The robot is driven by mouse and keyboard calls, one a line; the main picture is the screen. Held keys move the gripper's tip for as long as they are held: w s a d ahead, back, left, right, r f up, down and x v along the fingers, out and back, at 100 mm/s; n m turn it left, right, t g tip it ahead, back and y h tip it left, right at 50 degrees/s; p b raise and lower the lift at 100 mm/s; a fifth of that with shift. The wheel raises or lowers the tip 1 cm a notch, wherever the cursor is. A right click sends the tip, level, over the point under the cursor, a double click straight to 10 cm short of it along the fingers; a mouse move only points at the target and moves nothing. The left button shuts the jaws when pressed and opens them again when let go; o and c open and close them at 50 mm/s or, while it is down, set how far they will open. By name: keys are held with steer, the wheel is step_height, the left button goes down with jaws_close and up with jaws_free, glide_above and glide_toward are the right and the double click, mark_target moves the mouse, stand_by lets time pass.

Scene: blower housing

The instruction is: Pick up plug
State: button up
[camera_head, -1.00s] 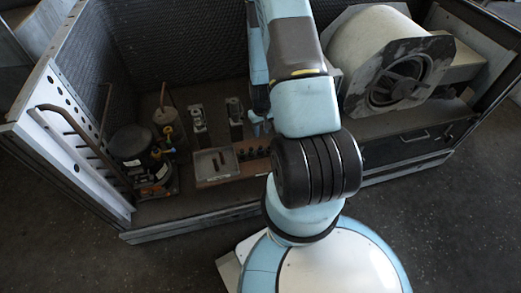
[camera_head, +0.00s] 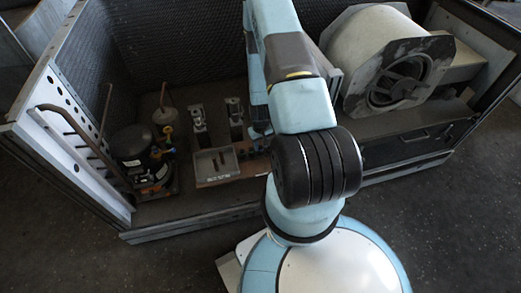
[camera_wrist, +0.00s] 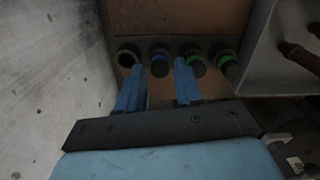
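In the wrist view a row of round, dark plugs or sockets runs along a brown board (camera_wrist: 185,18). One plug has a blue ring (camera_wrist: 159,62); two to its right have green rings, the nearer one (camera_wrist: 195,63) and the far one (camera_wrist: 224,60). A dark round opening (camera_wrist: 127,56) sits at the left end. My gripper (camera_wrist: 159,72) is open, its blue fingers either side of the blue-ringed plug in the picture. I see no contact, and depth is unclear. In the head view my arm hides the gripper and part of the row.
A grey tray (camera_head: 214,174) stands left of the row in the head view. A black compressor (camera_head: 131,146) and pipes are at the left of the housing. A large white blower drum (camera_head: 368,45) stands at the right. A pale wall (camera_wrist: 50,80) is close at left in the wrist view.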

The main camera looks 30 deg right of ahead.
steer(key=shift+f, duration=0.55)
jaws_close()
steer(key=shift+r, duration=0.2)
